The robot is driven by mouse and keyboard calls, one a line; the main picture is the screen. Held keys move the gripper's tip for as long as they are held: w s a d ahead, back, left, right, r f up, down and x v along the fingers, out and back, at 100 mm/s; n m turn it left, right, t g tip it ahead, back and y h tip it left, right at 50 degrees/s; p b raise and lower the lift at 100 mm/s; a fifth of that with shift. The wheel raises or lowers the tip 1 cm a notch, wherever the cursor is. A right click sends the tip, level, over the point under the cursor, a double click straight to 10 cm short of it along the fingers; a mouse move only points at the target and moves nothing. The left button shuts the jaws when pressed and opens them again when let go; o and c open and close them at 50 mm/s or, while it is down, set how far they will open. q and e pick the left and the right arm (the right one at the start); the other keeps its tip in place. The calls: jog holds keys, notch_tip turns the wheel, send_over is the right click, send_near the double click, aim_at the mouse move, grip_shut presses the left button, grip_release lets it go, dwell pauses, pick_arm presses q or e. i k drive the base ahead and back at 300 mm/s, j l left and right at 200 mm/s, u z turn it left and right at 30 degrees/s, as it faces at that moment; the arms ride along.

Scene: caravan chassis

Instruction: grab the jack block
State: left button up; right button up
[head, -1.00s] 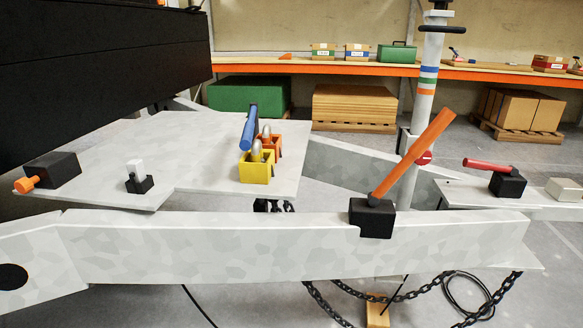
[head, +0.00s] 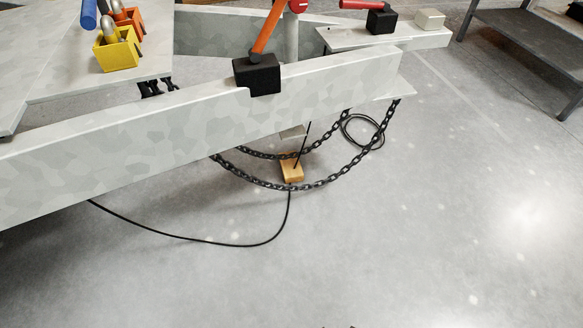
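The jack block looks to be the small wooden block (head: 292,171) on the grey floor, under the chassis rail. A black chain hangs in front of it and a thin black cable or rod runs down to it, covering parts of it. A small greyish piece (head: 292,132) shows just above it, below the rail. Neither of my grippers shows clearly in the head view; only a tiny dark bit is at the bottom edge.
The pale chassis rail (head: 170,130) crosses above the block. Chains (head: 330,181) loop below it. A black cable (head: 200,240) lies on the floor, coiled at right (head: 362,130). A dark metal bench (head: 530,40) stands at upper right. The front floor is clear.

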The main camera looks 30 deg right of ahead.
aim_at(290, 175)
jog(key=i+l+u, duration=0.1)
jog(key=l, duration=0.25)
jog(key=i+l+u, duration=0.25)
jog(key=i+l, duration=0.15)
jog(key=l, duration=0.3)
jog(key=i+l+u, duration=0.15)
jog(key=l, duration=0.25)
jog(key=i+l+u, duration=0.1)
jog(key=l, duration=0.25)
